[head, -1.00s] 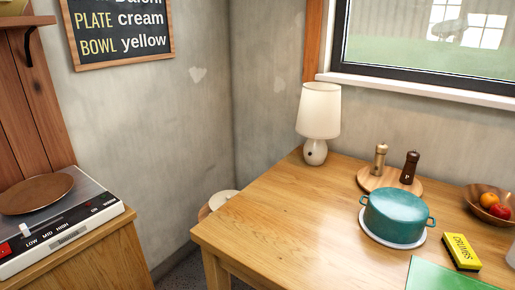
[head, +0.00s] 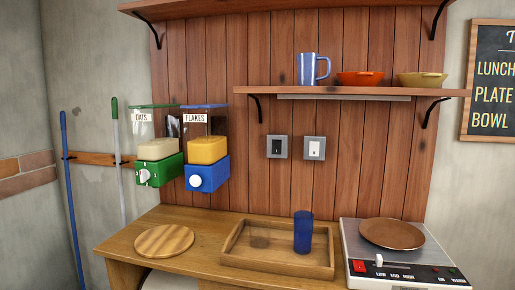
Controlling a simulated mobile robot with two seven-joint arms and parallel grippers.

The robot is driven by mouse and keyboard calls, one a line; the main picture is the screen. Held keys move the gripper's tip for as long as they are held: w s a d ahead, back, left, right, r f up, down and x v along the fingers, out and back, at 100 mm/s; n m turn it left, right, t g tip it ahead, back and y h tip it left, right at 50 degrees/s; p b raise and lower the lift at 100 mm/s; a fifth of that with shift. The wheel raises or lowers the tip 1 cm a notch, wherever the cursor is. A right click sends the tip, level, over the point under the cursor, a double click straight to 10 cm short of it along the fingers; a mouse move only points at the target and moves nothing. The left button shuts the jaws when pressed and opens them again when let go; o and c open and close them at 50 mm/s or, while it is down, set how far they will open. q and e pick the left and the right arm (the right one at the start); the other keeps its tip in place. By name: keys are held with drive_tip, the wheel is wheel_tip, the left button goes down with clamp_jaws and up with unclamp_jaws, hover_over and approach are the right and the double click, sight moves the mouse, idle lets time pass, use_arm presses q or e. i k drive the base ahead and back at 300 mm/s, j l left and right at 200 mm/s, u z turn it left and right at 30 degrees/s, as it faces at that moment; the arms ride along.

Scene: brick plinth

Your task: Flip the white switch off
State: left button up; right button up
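The white switch (head: 314,148) is a white rocker in a grey square plate on the wooden plank wall, below the shelf. A black switch (head: 277,147) in a like plate is just to its left. The marks on both rockers are too small to read, and I cannot tell which way either is tipped. Neither of my grippers shows in the head view.
Below the switches, a counter (head: 205,223) holds a wooden tray (head: 280,268) with a blue tumbler (head: 303,232), a round board (head: 164,241) and a warming plate (head: 410,262). Two dispensers (head: 157,148) (head: 207,150) hang left. A shelf (head: 350,91) with dishes juts out above.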

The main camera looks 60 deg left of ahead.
sight(314, 146)
drive_tip(key=u, duration=1.5)
drive_tip(key=i+l+u, duration=0.1)
drive_tip(key=l+u, duration=0.4)
drive_tip(key=u, duration=0.25)
drive_tip(key=i+l, duration=0.1)
drive_tip(key=l, duration=0.75)
drive_tip(key=z, duration=0.1)
